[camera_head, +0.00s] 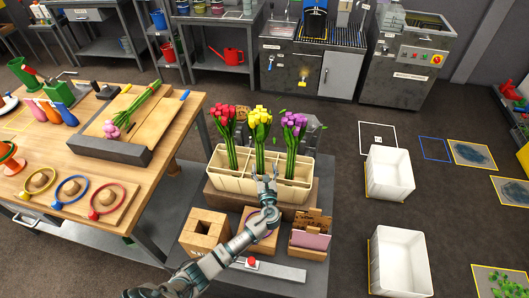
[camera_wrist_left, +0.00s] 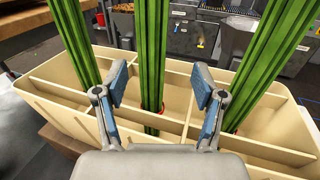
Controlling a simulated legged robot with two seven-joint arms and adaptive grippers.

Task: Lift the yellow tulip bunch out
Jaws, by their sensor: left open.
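The yellow tulip bunch (camera_head: 259,118) stands upright in the middle of a cream divided bin (camera_head: 225,181), between a red tulip bunch (camera_head: 224,117) on the left and a purple tulip bunch (camera_head: 294,122) on the right. My left gripper (camera_head: 265,182) is in front of the yellow bunch's stems. In the left wrist view, its two blue-padded fingers (camera_wrist_left: 160,90) are spread, with the middle green stems (camera_wrist_left: 152,60) showing between and beyond them. Neither finger visibly touches the stems. The stem bottoms are down in the bin's middle compartment. My right gripper is not in view.
Wooden boxes (camera_head: 204,230) stand in front of the bin, near my left forearm. A wooden workbench (camera_head: 165,165) with a pink tulip bunch (camera_head: 130,113) is at the left. White crates (camera_head: 390,172) stand on the floor at the right.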

